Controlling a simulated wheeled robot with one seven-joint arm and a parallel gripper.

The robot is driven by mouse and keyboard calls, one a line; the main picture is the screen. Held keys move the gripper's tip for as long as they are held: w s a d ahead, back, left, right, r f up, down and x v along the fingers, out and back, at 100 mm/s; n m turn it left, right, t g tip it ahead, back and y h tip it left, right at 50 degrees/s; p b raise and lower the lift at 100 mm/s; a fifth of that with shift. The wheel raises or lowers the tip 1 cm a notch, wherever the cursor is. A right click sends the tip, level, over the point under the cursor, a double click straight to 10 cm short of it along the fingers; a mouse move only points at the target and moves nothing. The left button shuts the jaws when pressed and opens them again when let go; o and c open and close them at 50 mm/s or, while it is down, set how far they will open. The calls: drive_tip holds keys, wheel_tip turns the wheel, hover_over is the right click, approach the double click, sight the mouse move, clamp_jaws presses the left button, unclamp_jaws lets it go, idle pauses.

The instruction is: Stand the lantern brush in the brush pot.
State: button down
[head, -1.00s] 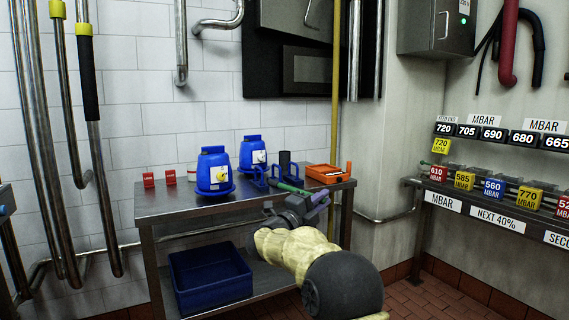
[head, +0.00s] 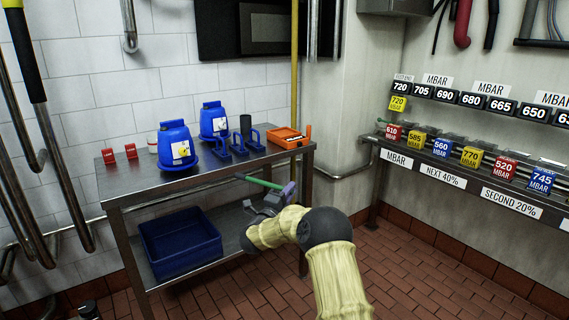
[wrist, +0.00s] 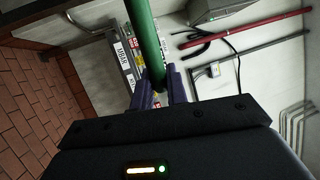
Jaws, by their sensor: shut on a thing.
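My gripper (head: 284,194) is shut on the green handle of the lantern brush (head: 262,183). It is in front of the steel table, below the level of its top. The brush lies roughly level, pointing left in the head view. In the wrist view the green brush (wrist: 147,40) runs up from between the purple fingers (wrist: 159,88); its far end is cut off by the frame. The brush pot looks to be the dark upright cylinder (head: 245,126) on the table's back, between a blue lantern and an orange tray. Its opening is too small to see into.
The steel table (head: 135,190) holds two blue lantern-like containers (head: 177,146), blue handled brackets (head: 238,146), red tags (head: 131,151) and an orange tray (head: 284,142). A blue bin (head: 180,246) sits on the lower shelf. A rack with numbered blocks (head: 471,157) stands right.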

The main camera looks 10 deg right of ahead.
drive_tip(key=s+f+n+t+y+p, duration=0.5)
drive_tip(key=f+y+p, duration=0.4)
drive_tip(key=p, duration=0.6)
drive_tip(key=s+a+r+n+y+p, duration=0.2)
drive_tip(key=s+a+p, duration=0.1)
drive_tip(key=s+p, duration=0.3)
drive_tip(key=s+a+r+n+y+p, duration=0.2)
drive_tip(key=s+a+r+y+p, duration=0.1)
drive_tip(key=s+p, duration=0.4)
drive_tip(key=shift+s+a+r+t+y, duration=0.3)
drive_tip(key=shift+s+r+t, duration=0.1)
drive_tip(key=shift+s, duration=0.4)
drive_tip(key=shift+d, duration=0.1)
